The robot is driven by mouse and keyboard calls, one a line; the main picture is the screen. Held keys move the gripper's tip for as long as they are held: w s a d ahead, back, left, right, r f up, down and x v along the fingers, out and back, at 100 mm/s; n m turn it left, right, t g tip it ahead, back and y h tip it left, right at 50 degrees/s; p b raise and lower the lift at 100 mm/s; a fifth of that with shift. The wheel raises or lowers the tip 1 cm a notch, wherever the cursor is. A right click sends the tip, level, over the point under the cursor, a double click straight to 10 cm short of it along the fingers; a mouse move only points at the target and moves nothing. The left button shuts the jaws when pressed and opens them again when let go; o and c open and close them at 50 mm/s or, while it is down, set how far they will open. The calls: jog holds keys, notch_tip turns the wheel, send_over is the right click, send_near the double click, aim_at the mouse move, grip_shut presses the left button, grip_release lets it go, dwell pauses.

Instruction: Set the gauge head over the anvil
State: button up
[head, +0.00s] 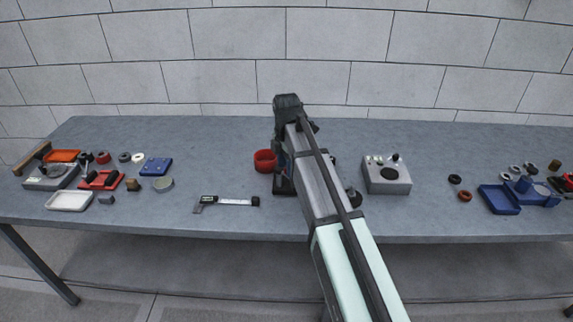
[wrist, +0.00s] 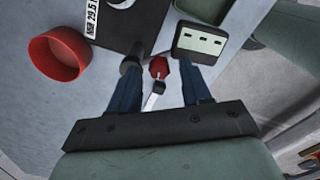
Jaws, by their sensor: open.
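My gripper (wrist: 160,85) is open in the wrist view, with its two blue fingers apart. Between them are a small red knob-like piece (wrist: 159,66) and a pale, narrow piece below it; I cannot tell whether either finger touches them. A black base (wrist: 124,32) with a white printed label lies beyond the left finger. The base (head: 283,188) is mostly hidden by my arm in the head view. I cannot make out the anvil.
A red round cup (wrist: 58,54) stands left of the black base; it also shows in the head view (head: 265,160). Small parts and trays fill both table ends.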

grip_shut()
dwell(0.4)
